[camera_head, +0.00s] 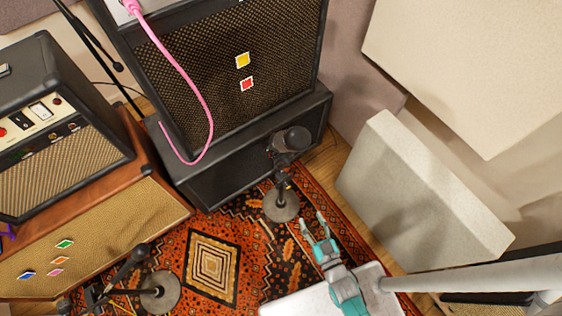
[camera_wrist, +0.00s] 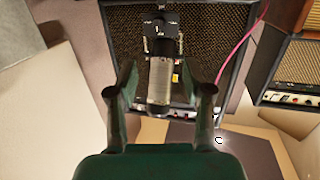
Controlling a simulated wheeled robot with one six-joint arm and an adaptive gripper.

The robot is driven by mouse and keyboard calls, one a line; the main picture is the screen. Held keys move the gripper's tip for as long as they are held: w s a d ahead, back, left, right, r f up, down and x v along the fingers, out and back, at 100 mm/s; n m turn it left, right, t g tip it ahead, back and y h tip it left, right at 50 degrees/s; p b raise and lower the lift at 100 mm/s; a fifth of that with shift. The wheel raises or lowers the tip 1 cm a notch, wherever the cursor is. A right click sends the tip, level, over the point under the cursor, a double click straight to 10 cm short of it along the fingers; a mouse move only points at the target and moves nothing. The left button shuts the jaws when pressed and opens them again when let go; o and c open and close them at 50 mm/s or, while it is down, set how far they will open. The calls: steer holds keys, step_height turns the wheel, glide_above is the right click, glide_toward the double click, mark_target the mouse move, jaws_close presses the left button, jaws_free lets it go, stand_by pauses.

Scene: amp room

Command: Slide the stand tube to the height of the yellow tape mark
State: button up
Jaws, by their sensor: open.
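The mic stand (camera_head: 284,190) stands upright on its round base (camera_head: 281,207) on the rug, in front of the large speaker cabinets. A dark microphone (camera_head: 291,140) sits at its top. My teal gripper (camera_head: 314,219) is open, to the right of the stand in the head view and apart from its base. In the wrist view, a grey cylindrical microphone (camera_wrist: 160,80) with a dark mount shows between my open fingers (camera_wrist: 158,72); I cannot tell its depth. The tube is mostly hidden there. I cannot make out the tape mark clearly.
A second stand base (camera_head: 160,292) is at lower left. An orange-brown amp (camera_head: 100,235) stands left, and a tall dark cabinet (camera_head: 190,70) with a pink cable (camera_head: 205,95) behind. Pale panels (camera_head: 420,190) stand at right. Patterned rug (camera_head: 235,225) lies between.

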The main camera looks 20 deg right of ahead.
steer(key=t, duration=0.1)
glide_toward(281, 162)
step_height(281, 162, down, 6)
steer(key=w+d, duration=0.1)
steer(key=w, duration=1.1)
steer(key=shift+w+f, duration=0.15)
steer(key=shift+w, duration=0.25)
jaws_close()
